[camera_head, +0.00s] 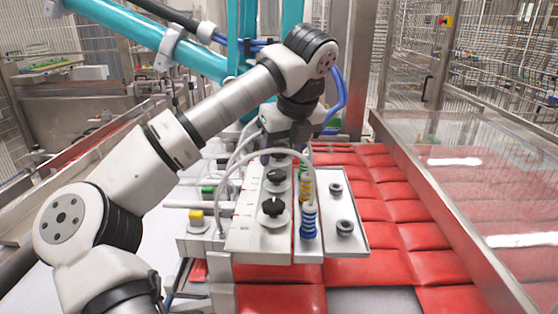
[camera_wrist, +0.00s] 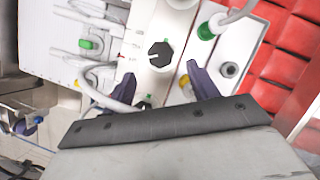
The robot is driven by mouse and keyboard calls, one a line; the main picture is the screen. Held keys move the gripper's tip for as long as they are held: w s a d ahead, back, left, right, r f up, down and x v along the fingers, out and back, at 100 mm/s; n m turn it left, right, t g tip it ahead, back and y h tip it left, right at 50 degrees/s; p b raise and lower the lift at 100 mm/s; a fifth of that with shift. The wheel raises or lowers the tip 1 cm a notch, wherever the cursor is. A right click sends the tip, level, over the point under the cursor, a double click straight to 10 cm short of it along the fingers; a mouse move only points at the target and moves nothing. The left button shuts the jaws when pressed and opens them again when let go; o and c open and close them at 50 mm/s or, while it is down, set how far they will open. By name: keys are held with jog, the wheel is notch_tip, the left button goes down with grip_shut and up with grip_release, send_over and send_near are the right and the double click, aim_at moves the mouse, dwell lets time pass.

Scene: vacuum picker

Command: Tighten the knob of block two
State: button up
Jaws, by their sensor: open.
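A pale plate (camera_head: 245,232) carries black knobs on round bases. The near knob (camera_head: 272,207) stands toward the front and another knob (camera_head: 277,178) stands behind it. I cannot tell from markings which is block two. In the wrist view a black knob (camera_wrist: 160,53) with a green mark shows whole, beyond my fingertips. Another dark knob (camera_wrist: 145,104) shows only partly, low between the fingers. My gripper (camera_wrist: 153,84) is open, its two purple fingers apart with nothing held. In the head view my gripper (camera_head: 280,152) points down over the far part of the plate, partly hidden behind a white tube.
Blue (camera_head: 309,222) and yellow (camera_head: 305,190) suction cups stand right of the knobs. White tubes (camera_head: 222,180) arch over the plate close to my gripper. A right-hand plate (camera_head: 350,245) has dark rings. Red pouches (camera_head: 415,237) lie around; a metal rail borders the right.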

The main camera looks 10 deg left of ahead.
aim_at(277, 173)
jog(key=shift+p+x, duration=0.6)
jog(key=shift+x, duration=2.05)
jog(key=c, duration=1)
